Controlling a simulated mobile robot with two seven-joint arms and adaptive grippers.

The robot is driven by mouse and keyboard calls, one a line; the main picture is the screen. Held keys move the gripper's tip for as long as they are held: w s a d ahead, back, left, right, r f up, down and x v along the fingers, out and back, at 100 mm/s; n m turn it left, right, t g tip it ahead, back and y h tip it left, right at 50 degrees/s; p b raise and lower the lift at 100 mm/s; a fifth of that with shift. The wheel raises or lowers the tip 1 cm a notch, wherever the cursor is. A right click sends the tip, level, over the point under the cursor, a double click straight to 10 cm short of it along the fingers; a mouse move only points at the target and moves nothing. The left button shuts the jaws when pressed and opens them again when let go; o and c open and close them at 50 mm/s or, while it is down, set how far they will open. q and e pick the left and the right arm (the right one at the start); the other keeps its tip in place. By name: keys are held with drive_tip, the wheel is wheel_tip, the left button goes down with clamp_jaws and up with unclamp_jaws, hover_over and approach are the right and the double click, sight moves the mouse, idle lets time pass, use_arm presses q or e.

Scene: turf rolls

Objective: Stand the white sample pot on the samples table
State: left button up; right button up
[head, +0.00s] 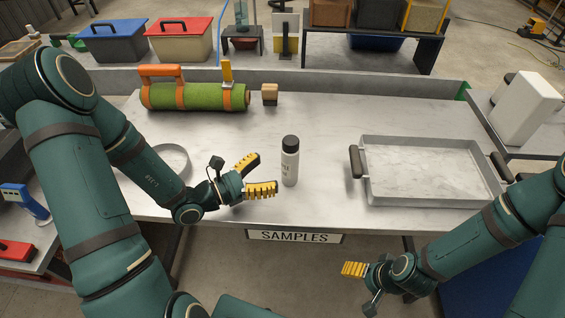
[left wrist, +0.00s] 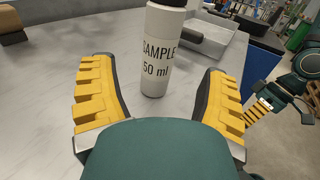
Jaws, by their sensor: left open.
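The white sample pot (head: 290,165) with a black lid stands upright on the samples table (head: 330,110), near its front edge and above the SAMPLES sign (head: 294,237). My left gripper (head: 262,176) is open just left of the pot, fingers pointing toward it. In the left wrist view the pot (left wrist: 160,55) stands beyond and between the open yellow fingers (left wrist: 160,95), apart from them; its label reads SAMPLE 50 ml. My right gripper (head: 354,269) is low in front of the table, away from the pot; its finger opening cannot be made out.
A grey metal tray (head: 370,195) with dark handles lies to the right of the pot. A green turf roll (head: 200,97) with orange straps and a small wooden block (head: 269,94) lie at the back left. A grey ring (head: 184,160) is behind my left arm.

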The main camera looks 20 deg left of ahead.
use_arm(q)
drive_tip(key=shift+v, duration=2.15)
use_arm(e)
drive_tip(key=shift+r, duration=0.2)
drive_tip(key=shift+s, duration=0.1)
